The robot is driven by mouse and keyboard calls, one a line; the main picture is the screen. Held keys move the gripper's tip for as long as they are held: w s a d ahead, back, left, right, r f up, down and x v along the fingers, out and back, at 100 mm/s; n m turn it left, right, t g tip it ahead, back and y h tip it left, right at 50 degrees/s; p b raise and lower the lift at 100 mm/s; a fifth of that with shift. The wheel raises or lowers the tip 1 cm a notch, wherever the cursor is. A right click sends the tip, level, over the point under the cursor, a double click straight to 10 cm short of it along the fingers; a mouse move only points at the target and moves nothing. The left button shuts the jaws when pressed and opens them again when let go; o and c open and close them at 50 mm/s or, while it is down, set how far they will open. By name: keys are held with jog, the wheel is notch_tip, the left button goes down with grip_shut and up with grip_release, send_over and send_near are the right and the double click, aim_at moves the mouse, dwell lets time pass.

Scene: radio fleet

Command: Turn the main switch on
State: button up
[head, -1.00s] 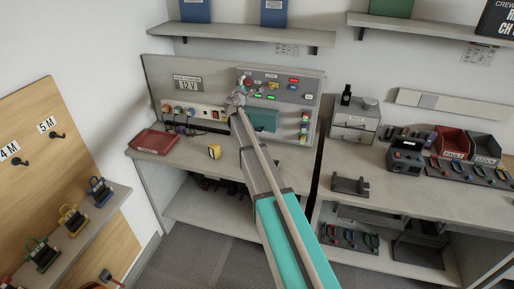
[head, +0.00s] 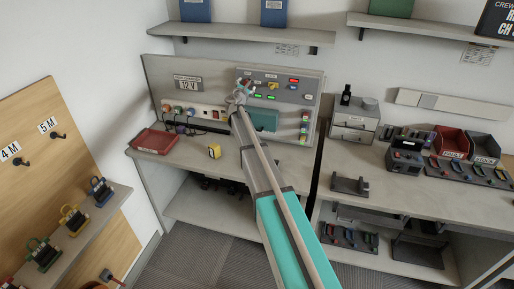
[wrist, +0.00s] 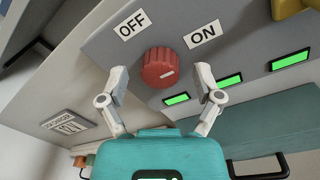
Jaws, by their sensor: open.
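The main switch is a red round knob (wrist: 158,67) on a grey panel, with a short pale mark on its face. An OFF label (wrist: 133,25) is above it to the left and an ON label (wrist: 203,34) above it to the right. My gripper (wrist: 162,84) is open, one finger on each side of the knob; I cannot tell whether either touches it. In the head view my gripper (head: 241,93) is in front of the upright panel (head: 312,88) and mostly hides the knob.
Green lights (wrist: 177,99) are lit below and right of the knob. A yellow part (wrist: 290,8) sticks out at upper right. A teal box (head: 265,120) is lower on the panel.

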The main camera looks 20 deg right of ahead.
jog(key=s+a+n, duration=0.3)
jog(key=s+a, duration=0.5)
jog(key=s, duration=0.4)
jog(key=s+d+f+m+g+y, duration=0.1)
jog(key=s+d+f+m+g, duration=0.1)
jog(key=s+f+m+g, duration=0.6)
jog(key=shift+s+d+f+m+g+y, duration=0.4)
jog(key=shift+s+f+m, duration=1.7)
jog(key=shift+s+m, duration=2.1)
jog(key=shift+a, duration=0.1)
jog(key=s+a+f+m+g+y, duration=0.3)
jog(key=s+a+m+y, duration=0.1)
jog(key=s, duration=0.6)
jog(key=s+a+f+m+g+y, duration=0.3)
jog(key=s+a+m, duration=0.3)
jog(key=s, duration=0.3)
jog(key=shift+s+a+f+y, duration=0.4)
jog(key=shift+a+f+y, duration=0.15)
jog(key=shift+f+y, duration=0.05)
